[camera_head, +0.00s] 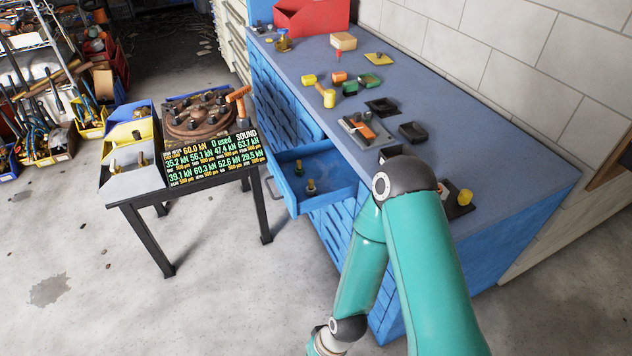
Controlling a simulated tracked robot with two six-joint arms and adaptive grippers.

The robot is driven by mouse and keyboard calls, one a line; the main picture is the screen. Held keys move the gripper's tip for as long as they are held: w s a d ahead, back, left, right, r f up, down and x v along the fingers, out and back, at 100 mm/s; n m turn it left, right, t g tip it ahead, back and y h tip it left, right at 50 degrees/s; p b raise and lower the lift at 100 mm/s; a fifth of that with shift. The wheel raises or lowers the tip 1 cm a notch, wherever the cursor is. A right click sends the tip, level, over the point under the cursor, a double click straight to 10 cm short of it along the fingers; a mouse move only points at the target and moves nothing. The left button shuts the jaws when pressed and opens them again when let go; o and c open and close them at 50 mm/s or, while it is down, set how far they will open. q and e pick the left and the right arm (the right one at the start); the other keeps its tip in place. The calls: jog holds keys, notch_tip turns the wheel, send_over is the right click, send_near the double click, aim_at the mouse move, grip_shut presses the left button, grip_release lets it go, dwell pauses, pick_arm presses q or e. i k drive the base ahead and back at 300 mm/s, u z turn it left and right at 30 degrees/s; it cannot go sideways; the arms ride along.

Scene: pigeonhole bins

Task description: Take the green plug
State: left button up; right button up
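A green piece (370,79) lies on the blue bench top, among small yellow, orange and dark parts. A darker green piece (349,88) lies just left of it. Two small upright pieces, one with a green lower part (299,170) and one with a yellowish top (311,187), stand in the open blue drawer (335,192). I cannot tell for sure which of these is the green plug. My teal arm rises from the bottom right, bends over the bench's near side and runs back down. Its gripper is out of view below. My other gripper is not in view.
A dark table (150,207) left of the drawer holds a brown round fixture (196,115), grey-fronted bins (135,180) and a number display (215,160). A red bin (310,18) stands at the bench's far end. The bench top's right strip and the floor in front are clear.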

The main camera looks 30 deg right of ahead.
aim_at(299, 169)
jog(key=z, duration=0.45)
jog(key=k, duration=0.1)
jog(key=u, duration=0.1)
jog(key=i, duration=1)
jog(key=u, duration=0.05)
